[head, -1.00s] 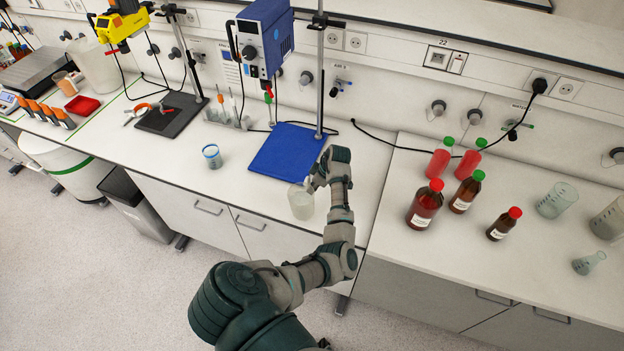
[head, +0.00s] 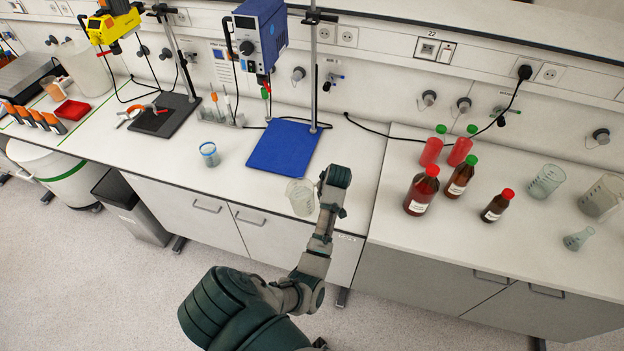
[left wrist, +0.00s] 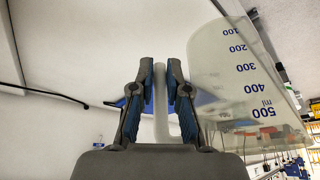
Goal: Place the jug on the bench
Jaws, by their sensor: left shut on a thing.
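The jug (head: 300,197) is clear, with a blue scale, and looks upright in the head view, over the front part of the bench (head: 262,189) before the blue mat. I cannot tell whether its base touches the bench top. The left wrist view shows the jug's scaled side (left wrist: 240,75) close up at the right. My left gripper (left wrist: 161,92) is shut on its handle (left wrist: 160,110), which runs between the two fingers. In the head view my left wrist stands just right of the jug and hides the fingers. My right gripper is not in view.
A small blue-marked beaker (head: 209,154) stands to the left. The blue mat (head: 284,147) lies behind the jug, with a stand rod (head: 313,90) beside it. Brown bottles (head: 421,192) and glassware (head: 547,181) stand to the right. The bench top around the jug is clear.

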